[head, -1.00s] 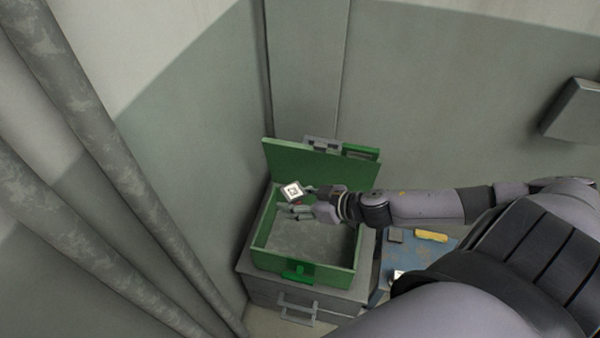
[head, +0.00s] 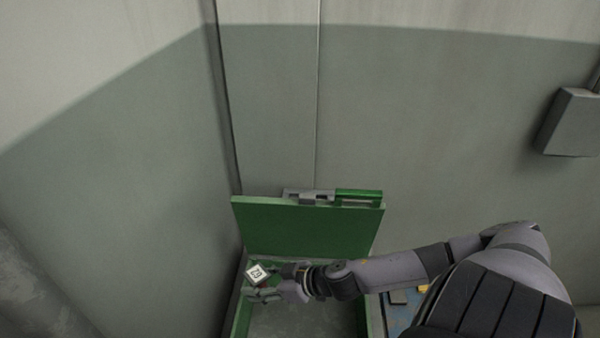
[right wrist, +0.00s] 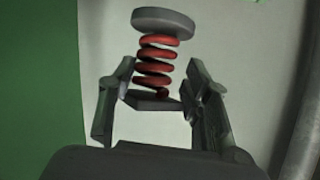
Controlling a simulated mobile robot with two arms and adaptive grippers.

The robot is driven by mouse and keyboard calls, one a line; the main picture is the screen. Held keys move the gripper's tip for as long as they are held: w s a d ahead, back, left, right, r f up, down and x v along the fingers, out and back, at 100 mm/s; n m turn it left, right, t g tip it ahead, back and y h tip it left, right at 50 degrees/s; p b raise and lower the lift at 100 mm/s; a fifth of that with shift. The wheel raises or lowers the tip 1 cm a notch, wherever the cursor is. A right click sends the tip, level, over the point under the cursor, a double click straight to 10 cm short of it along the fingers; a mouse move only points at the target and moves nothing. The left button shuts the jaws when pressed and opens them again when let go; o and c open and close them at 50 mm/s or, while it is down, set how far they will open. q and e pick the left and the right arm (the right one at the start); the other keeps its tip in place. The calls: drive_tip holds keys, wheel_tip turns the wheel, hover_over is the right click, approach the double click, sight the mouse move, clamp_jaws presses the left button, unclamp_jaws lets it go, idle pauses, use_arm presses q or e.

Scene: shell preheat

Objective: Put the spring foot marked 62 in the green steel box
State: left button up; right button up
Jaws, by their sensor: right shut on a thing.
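The green steel box (head: 237,318) is at the bottom centre of the head view, with its lid (head: 310,228) standing open at the back. My right gripper (head: 259,287) is over the left part of the box. It is shut on the spring foot (head: 257,274), whose white label seems to read 62 upside down. In the right wrist view the foot (right wrist: 157,62) shows a red coil between dark grey end plates. Its lower plate is between the fingers of the right gripper (right wrist: 158,92). My left gripper is not in view.
A blue surface (head: 404,315) right of the box bears a grey block (head: 398,297) and a yellow thing (head: 423,288), partly hidden by my arm. Walls stand close behind and left of the box. A grey wall box (head: 569,122) is at the right.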

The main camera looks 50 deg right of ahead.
wheel_tip(320, 180, down, 3)
drive_tip(key=shift+s+r+b, duration=0.1)
drive_tip(key=shift+b, duration=0.65)
wheel_tip(320, 180, down, 15)
drive_tip(key=b, duration=0.5)
use_arm(q)
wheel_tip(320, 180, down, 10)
drive_tip(key=b, duration=0.1)
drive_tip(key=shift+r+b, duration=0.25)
drive_tip(key=shift+b, duration=0.1)
use_arm(e)
hover_over(269, 334)
drive_tip(key=shift+f, duration=2.25)
drive_tip(key=shift+f, duration=0.2)
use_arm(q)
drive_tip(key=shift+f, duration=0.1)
use_arm(e)
drive_tip(key=o, duration=1.5)
drive_tip(key=shift+c, duration=0.2)
